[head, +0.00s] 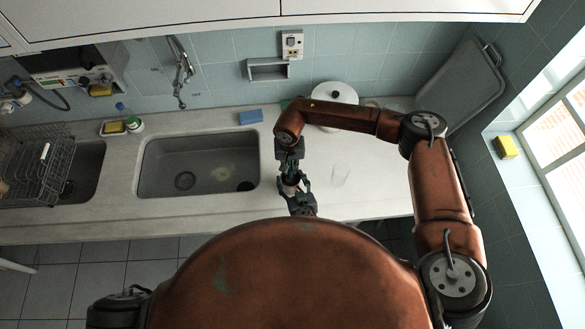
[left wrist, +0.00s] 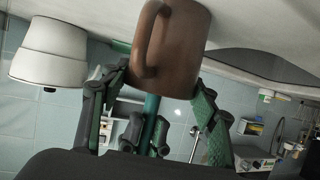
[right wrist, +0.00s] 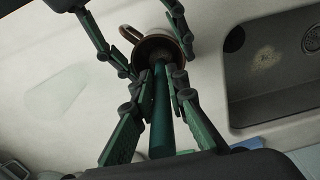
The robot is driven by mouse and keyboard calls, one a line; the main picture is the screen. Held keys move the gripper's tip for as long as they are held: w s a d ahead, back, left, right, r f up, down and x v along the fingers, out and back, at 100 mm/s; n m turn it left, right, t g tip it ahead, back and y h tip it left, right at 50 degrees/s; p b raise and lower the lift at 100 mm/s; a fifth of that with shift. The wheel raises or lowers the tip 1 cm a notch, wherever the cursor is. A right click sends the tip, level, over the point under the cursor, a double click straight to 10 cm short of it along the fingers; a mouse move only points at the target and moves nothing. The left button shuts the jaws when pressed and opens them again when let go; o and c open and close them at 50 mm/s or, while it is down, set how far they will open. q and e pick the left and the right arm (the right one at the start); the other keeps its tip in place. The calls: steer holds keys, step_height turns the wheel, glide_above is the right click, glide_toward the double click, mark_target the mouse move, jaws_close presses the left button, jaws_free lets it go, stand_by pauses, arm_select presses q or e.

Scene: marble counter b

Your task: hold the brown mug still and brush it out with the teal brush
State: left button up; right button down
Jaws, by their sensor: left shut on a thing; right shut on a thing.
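The brown mug (left wrist: 176,50) is gripped between the fingers of my left gripper (left wrist: 162,88), its handle free to one side. Its opening shows in the right wrist view (right wrist: 143,52). My right gripper (right wrist: 160,97) is shut on the teal brush (right wrist: 161,120) by its handle. The brush's dark head is inside the mug's opening, so its tip is hidden. The teal handle also shows beyond the mug in the left wrist view (left wrist: 150,108). In the head view both grippers meet just right of the sink, and my right arm largely covers the mug.
A white lidded pot (head: 335,94) and a blue sponge (head: 250,117) are toward the wall. The counter front is clear.

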steer(key=shift+s+a, duration=0.35)
steer(key=shift+a, duration=0.15)
steer(key=shift+s+a, duration=0.1)
steer(key=shift+s, duration=0.35)
steer(key=shift+s+d+r, duration=0.1)
steer(key=shift+s+d, duration=0.15)
steer(key=shift+d, duration=0.1)
